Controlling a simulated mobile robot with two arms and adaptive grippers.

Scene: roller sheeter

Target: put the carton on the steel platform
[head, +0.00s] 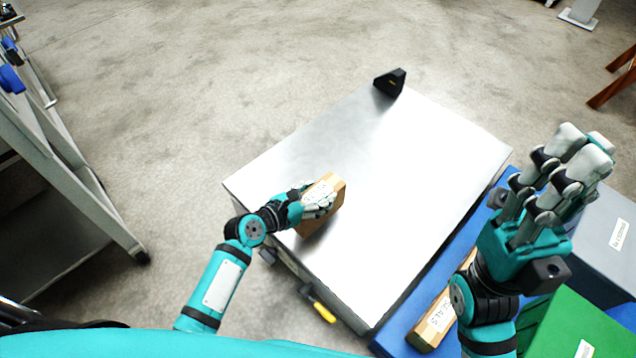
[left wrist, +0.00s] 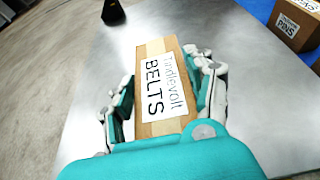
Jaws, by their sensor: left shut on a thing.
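The carton (head: 332,186) is a brown box with a white label; in the left wrist view the label on the carton (left wrist: 158,50) reads "BELTS". My left gripper (head: 318,200) is shut on it, with fingers on both sides in the left wrist view (left wrist: 165,88). The carton is over the near left part of the steel platform (head: 400,160); I cannot tell whether its underside touches the metal. The steel platform (left wrist: 250,105) also spreads beneath it in the left wrist view. My right gripper (head: 572,160) is open and empty, raised at the right.
A black angled block (head: 390,82) stands at the platform's far corner. A blue surface (head: 405,335) runs along the right side, with another labelled carton (head: 430,333) on it. Grey (head: 608,240) and green (head: 580,325) boxes stand at the right. Most of the platform is bare.

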